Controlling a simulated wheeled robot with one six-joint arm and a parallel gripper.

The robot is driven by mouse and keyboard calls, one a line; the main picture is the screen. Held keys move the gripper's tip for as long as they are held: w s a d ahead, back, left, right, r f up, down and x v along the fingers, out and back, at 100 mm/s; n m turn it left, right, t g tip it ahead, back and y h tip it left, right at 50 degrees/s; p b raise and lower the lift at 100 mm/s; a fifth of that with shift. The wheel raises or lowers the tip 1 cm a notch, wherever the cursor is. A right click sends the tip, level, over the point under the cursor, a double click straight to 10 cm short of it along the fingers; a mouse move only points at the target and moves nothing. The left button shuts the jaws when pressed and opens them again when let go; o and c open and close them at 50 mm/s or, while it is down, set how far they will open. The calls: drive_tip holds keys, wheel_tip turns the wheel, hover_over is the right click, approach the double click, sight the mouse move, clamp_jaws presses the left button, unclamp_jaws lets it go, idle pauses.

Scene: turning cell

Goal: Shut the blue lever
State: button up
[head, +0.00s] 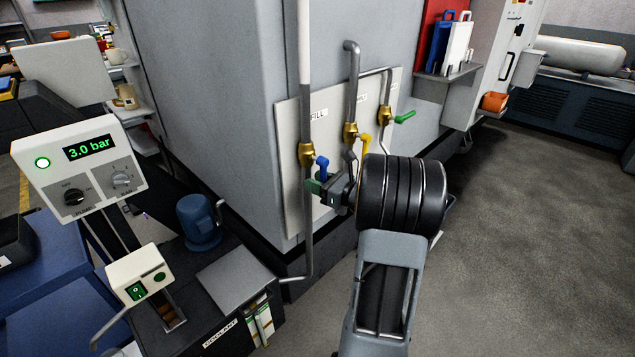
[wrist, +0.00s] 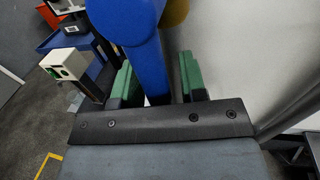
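The blue lever (head: 322,164) is on the leftmost brass valve (head: 306,155), beside the FILL label on the wall panel. My gripper (head: 318,186) is at the lever's lower end in the head view, and its fingers partly hide it. In the wrist view the blue lever (wrist: 146,55) runs between the two green finger pads of my gripper (wrist: 156,82). A gap shows on the right of the lever, and a narrower one on its left. My gripper is open around the lever. I cannot tell whether the left pad touches it.
A yellow lever (head: 366,145) and a green lever (head: 404,117) are on the valves to the right. A grey pipe (head: 308,230) runs down from the blue lever's valve. A coolant unit (head: 235,285) stands below left. Open floor (head: 520,240) lies to the right.

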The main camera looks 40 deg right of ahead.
clamp_jaws()
idle(0.4)
drive_tip(key=d+n+b, duration=0.2)
drive_tip(key=n, duration=0.1)
drive_tip(key=shift+w+f+g+b, duration=0.1)
drive_tip(key=shift+w+g+b, duration=0.05)
drive_tip(key=shift+g+b, duration=0.2)
drive_tip(key=d+r+n+h+b, duration=0.3)
drive_tip(key=d+r+n+b, duration=0.2)
drive_tip(key=n+b, duration=0.7)
drive_tip(key=shift+w+r+n+h, duration=0.3)
drive_tip(key=shift+w+r+n, duration=0.2)
drive_tip(key=shift+r, duration=0.35)
drive_tip(key=shift+r+g, duration=0.1)
drive_tip(key=shift+g, duration=0.15)
drive_tip(key=shift+o, duration=0.7)
unclamp_jaws()
drive_tip(key=shift+s+d, duration=0.1)
